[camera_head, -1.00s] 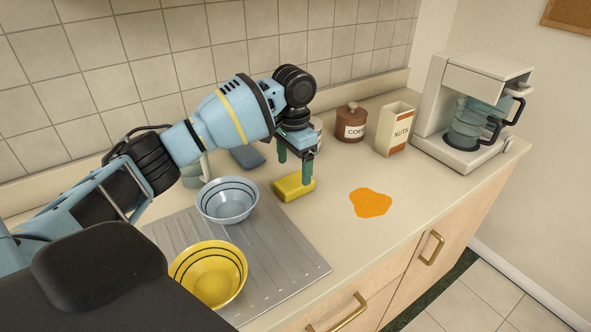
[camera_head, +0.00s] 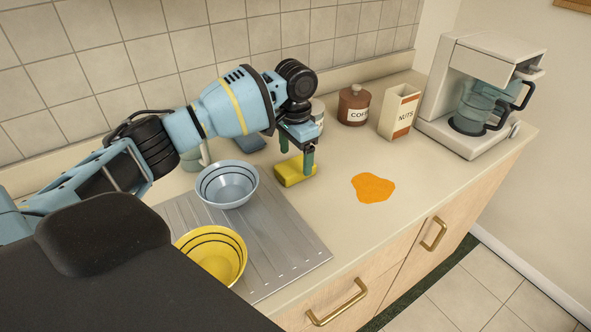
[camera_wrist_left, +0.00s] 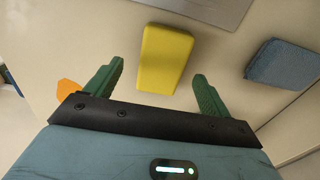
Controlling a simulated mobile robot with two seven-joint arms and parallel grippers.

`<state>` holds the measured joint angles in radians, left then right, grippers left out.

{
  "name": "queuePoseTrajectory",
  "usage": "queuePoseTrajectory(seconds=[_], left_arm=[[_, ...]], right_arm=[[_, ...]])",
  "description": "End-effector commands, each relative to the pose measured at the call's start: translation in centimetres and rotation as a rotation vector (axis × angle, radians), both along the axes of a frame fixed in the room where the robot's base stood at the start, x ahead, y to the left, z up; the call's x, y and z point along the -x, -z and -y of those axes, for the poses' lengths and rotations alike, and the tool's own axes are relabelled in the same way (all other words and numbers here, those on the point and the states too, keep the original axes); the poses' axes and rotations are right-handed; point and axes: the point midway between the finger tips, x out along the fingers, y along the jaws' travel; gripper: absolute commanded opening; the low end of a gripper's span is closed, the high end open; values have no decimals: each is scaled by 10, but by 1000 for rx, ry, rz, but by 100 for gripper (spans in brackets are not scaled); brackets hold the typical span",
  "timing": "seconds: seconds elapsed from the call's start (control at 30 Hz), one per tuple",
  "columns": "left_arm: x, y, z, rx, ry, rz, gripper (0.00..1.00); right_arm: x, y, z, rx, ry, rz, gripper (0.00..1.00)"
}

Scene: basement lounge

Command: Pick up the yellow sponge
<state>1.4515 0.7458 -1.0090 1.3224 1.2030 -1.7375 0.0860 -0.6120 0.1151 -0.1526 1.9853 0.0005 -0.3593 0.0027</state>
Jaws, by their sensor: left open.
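The yellow sponge (camera_head: 292,172) lies flat on the counter, just beyond the corner of the grooved metal drainboard. My left gripper (camera_head: 296,156) is open above it, pointing down, with its fingers reaching toward the sponge. In the left wrist view the sponge (camera_wrist_left: 165,58) lies ahead of and between the two green fingertips (camera_wrist_left: 160,82), with a gap to each finger. The gripper does not hold it. My right gripper does not show in either view.
A blue sponge (camera_head: 250,143) lies behind. A blue bowl (camera_head: 228,186) and a yellow bowl (camera_head: 212,258) stand on the drainboard (camera_head: 285,235). An orange spill (camera_head: 373,187) lies right. A coffee jar (camera_head: 354,106), nuts box (camera_head: 399,112) and coffee maker (camera_head: 470,100) stand at the back.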

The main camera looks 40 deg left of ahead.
Motion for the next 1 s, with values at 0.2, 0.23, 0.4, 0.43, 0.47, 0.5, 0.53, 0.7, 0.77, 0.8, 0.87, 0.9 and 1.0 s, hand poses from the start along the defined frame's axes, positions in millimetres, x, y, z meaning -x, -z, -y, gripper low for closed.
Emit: queuePoseTrajectory(seconds=[0.2, 0.23, 0.4, 0.43, 0.47, 0.5, 0.53, 0.7, 0.77, 0.8, 0.87, 0.9, 1.0], left_arm=[[-1, 32, -2, -1, -1, -5, 82], [-1, 34, -2, -1, -1, -4, 82], [-2, 39, -2, 0, 0, -1, 82], [-2, 39, -2, 0, 0, -1, 82], [-2, 38, -2, 0, 0, -1, 82], [-2, 38, -2, 0, 0, -1, 82], [-2, 38, -2, 0, 0, -1, 82], [-2, 38, -2, 0, 0, -1, 62], [-2, 38, -2, 0, 0, -1, 54], [-2, 38, -2, 0, 0, -1, 49], [-2, 38, -2, 0, 0, -1, 41], [-2, 38, -2, -1, 0, -1, 36], [-2, 38, -2, 0, 0, -1, 34]], right_arm=[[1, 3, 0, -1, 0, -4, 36], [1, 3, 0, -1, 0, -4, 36], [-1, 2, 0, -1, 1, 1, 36], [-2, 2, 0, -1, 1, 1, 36], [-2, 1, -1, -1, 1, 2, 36], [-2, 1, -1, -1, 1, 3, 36], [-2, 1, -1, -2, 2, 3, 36], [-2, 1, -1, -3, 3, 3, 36], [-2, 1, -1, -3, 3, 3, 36], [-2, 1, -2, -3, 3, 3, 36], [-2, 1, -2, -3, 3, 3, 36], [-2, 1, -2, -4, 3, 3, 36], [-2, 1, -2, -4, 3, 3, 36]])
